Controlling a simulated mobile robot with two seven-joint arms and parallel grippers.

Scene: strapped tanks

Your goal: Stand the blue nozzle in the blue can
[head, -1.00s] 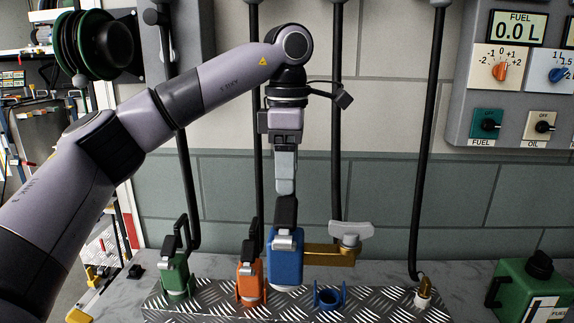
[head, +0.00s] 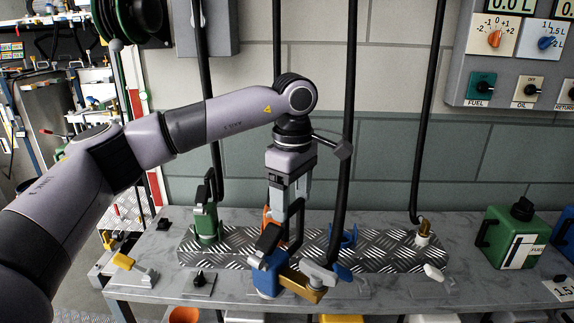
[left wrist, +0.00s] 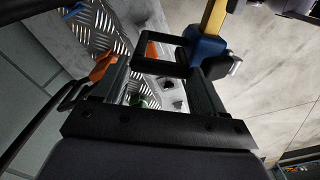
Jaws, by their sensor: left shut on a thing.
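The blue nozzle (head: 268,281) has a blue body, a black handle and a brass-coloured spout pointing right and toward me, with a grey winged piece at its end. My left gripper (head: 288,200) is above it, shut on its black handle, and holds it tilted over the front of the bench. In the left wrist view the nozzle's blue body (left wrist: 207,48) and yellow spout are beyond the fingers (left wrist: 150,85). The blue can (head: 566,240) is cut off at the right edge of the head view, well away from the nozzle; its opening is not visible. My right gripper is not in view.
A green can (head: 514,238) stands left of the blue one. Black hoses hang behind.

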